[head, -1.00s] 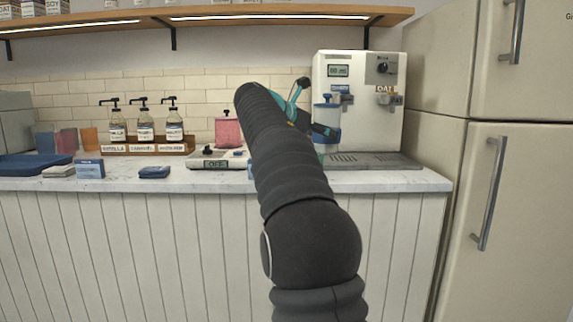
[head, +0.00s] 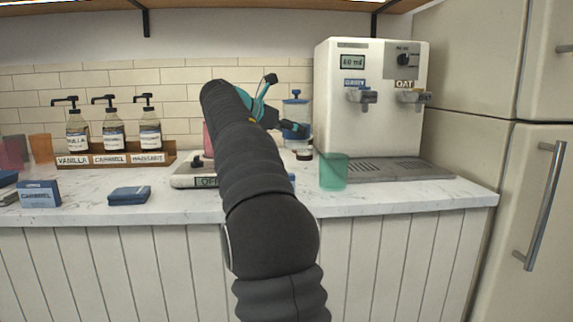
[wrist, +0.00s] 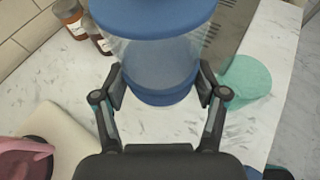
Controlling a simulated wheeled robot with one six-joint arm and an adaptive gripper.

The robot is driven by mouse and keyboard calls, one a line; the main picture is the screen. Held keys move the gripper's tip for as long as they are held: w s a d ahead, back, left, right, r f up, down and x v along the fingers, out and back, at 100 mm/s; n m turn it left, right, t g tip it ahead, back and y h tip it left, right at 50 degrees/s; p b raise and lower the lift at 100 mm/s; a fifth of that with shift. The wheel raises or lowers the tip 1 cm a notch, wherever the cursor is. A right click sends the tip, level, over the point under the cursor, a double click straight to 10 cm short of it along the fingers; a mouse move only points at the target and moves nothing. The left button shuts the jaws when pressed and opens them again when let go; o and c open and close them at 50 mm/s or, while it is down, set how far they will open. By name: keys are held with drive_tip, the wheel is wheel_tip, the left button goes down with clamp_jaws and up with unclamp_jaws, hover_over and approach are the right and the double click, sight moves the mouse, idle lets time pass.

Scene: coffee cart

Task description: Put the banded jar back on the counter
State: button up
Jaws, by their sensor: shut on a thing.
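The banded jar is clear, with a blue lid and a blue band low on its body. It shows upright in the head view (head: 296,108), left of the white dispenser, and large in the wrist view (wrist: 153,50). My gripper (wrist: 160,88) is shut on the jar, one finger on each side; in the head view my gripper (head: 285,128) is partly behind my arm. The marble counter (head: 400,197) lies below. Whether the jar's base touches the counter is hard to tell.
A green translucent cup (head: 334,172) stands right of the jar, before the dispenser (head: 345,115). Brown bottles (wrist: 70,18) stand behind left. A scale (head: 190,178) and a pink jug (wrist: 22,160) are left.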

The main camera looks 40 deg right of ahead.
drive_tip(key=shift+s+f+b, duration=0.1)
drive_tip(key=shift+f+b, duration=1.1)
drive_tip(key=shift+f, duration=2.75)
drive_tip(key=shift+f, duration=0.1)
drive_tip(key=o, duration=1.6)
drive_tip(key=shift+f, duration=0.1)
drive_tip(key=shift+r, duration=0.2)
drive_tip(key=p+v, duration=0.1)
drive_tip(key=v, duration=1.1)
drive_tip(key=shift+f, duration=0.1)
